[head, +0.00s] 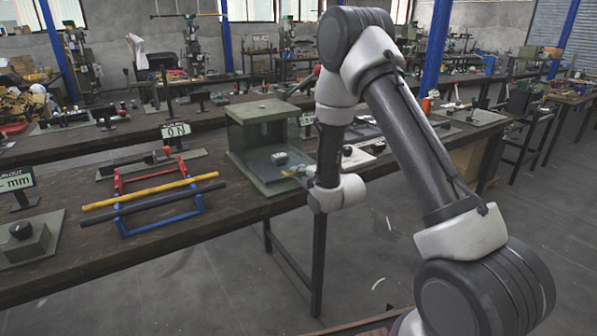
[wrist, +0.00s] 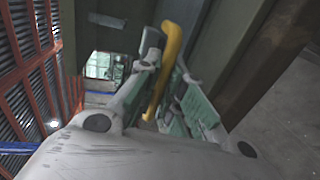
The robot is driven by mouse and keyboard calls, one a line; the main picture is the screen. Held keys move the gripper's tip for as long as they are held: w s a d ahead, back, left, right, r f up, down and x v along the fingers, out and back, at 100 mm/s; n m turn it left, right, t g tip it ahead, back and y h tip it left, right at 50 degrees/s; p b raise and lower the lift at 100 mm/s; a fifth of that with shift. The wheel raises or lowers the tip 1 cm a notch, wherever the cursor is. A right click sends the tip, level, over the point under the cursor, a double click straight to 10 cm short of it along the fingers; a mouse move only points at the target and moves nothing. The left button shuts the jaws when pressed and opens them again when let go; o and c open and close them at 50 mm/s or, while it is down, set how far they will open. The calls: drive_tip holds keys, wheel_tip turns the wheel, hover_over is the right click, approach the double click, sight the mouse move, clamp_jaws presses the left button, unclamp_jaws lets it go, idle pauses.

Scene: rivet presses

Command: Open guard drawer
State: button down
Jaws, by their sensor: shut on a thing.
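The guard drawer (head: 262,114) is a grey-green box on the long workbench, in the middle of the head view. My gripper (head: 298,171) is at the box's lower front right edge. In the wrist view my gripper (wrist: 166,85) is shut on a curved yellow handle (wrist: 172,58). The handle passes between the fingers, and a grey-green surface lies behind it. How far the drawer is out I cannot tell.
A red and blue rack (head: 160,203) carrying yellow and dark bars stands left of the box on the workbench (head: 75,265). A grey block on a plate (head: 27,241) is at far left. A bench leg (head: 318,262) stands below; the floor in front is mostly clear.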

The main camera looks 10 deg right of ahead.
drive_tip(key=shift+f+v, duration=0.15)
drive_tip(key=shift+v, duration=0.65)
drive_tip(key=shift+f+v, duration=0.2)
drive_tip(key=shift+v, duration=0.65)
drive_tip(key=c, duration=1.5)
unclamp_jaws()
drive_tip(key=shift+s, duration=0.1)
drive_tip(key=v, duration=0.7)
drive_tip(key=shift+s+d, duration=0.1)
drive_tip(key=shift+s, duration=0.05)
